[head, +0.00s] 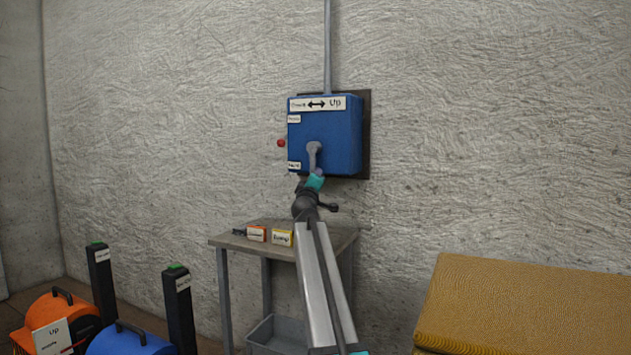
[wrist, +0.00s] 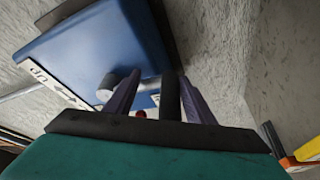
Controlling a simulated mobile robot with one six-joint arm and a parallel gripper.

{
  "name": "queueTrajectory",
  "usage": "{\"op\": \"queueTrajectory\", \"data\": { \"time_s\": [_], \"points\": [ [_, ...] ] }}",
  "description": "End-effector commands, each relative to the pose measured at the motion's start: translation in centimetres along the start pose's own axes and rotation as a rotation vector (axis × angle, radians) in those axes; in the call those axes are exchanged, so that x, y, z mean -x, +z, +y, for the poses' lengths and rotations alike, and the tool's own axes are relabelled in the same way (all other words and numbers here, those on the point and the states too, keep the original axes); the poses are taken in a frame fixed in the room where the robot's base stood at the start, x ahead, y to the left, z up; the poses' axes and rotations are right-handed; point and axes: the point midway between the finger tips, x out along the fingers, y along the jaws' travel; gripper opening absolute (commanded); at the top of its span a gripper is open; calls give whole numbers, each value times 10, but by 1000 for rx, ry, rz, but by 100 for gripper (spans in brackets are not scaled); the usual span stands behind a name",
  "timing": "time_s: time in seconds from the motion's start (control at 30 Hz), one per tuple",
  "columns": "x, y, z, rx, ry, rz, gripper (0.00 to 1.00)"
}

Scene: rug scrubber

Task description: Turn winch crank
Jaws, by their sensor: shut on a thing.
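The winch is a blue box (head: 342,137) fixed to the wall in the head view, with a label (head: 318,104) showing a double arrow and "Up". Its grey crank (head: 313,150) hangs down from the hub on the front face. My gripper (head: 317,175) is at the crank's lower end, shut on its handle. In the wrist view the blue box (wrist: 95,45) fills the upper left, and the dark crank handle (wrist: 172,95) stands between the two fingers of my gripper (wrist: 160,85). The grey hub (wrist: 107,88) shows left of the fingers. The far end of the handle is partly hidden.
A small table (head: 225,241) with several little boxes stands below the winch. A red knob (head: 281,143) is left of the box. Orange (head: 50,308) and blue (head: 130,342) machines are at lower left. A yellow-brown block (head: 530,305) is at lower right.

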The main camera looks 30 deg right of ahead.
Motion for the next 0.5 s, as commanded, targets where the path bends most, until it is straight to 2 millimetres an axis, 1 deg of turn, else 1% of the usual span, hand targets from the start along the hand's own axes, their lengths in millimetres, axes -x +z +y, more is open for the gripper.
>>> {"op": "queueTrajectory", "data": {
  "time_s": [0.03, 0.5],
  "points": [
    [10, -12, -2, 0, -2, 20, 42],
    [49, -3, -1, -2, -1, 6, 42]
  ]
}}
